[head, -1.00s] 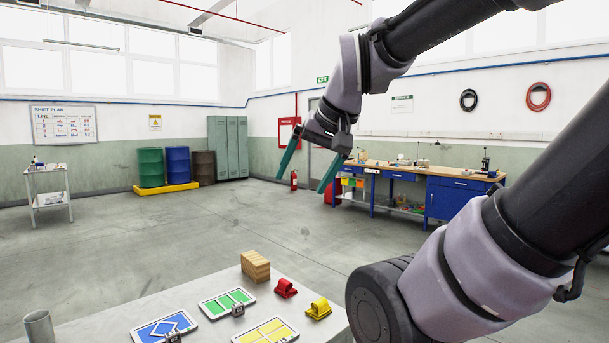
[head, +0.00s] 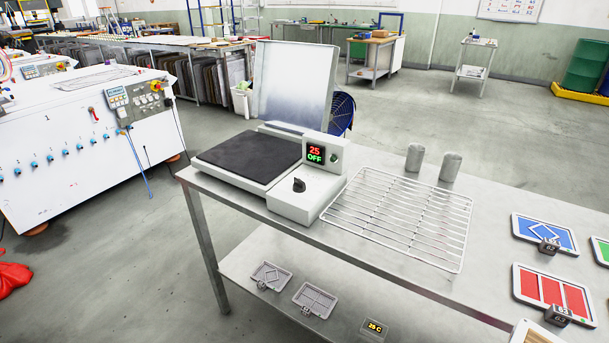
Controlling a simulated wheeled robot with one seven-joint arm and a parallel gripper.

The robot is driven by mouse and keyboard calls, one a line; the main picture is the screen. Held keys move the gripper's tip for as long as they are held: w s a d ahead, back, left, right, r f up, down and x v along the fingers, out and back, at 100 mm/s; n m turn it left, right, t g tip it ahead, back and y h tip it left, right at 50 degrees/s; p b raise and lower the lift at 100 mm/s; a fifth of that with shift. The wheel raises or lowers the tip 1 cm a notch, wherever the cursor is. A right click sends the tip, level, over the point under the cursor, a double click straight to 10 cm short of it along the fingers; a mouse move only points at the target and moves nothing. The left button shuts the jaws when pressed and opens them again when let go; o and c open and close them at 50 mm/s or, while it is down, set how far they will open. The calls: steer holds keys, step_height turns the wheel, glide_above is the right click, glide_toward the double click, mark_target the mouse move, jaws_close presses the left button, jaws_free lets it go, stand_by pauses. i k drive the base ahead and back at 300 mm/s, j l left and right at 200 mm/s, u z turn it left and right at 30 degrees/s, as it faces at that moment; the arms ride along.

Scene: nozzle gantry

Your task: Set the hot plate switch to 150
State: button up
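The hot plate (head: 249,160) stands on the left end of the steel table, with a dark flat heating surface. Its black rotary switch (head: 299,185) sits on the white front box, and its setting marks are too small to read. The display (head: 315,154) beside it reads 25 in red and OFF in green. A metal shield (head: 295,82) stands upright behind the plate. My gripper is not in view now, so its present state is hidden.
A wire rack (head: 400,212) lies right of the hot plate, with two metal cylinders (head: 450,167) behind it. Blue (head: 545,233) and red (head: 553,294) trays lie farther right. Grey moulds (head: 314,299) and a 25 C display (head: 375,327) are on the lower shelf (head: 250,285).

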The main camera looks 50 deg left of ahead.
mark_target(299, 185)
steer(key=u, duration=1.95)
steer(key=i+j, duration=0.2)
steer(key=i, duration=0.3)
steer(key=j+u, duration=0.05)
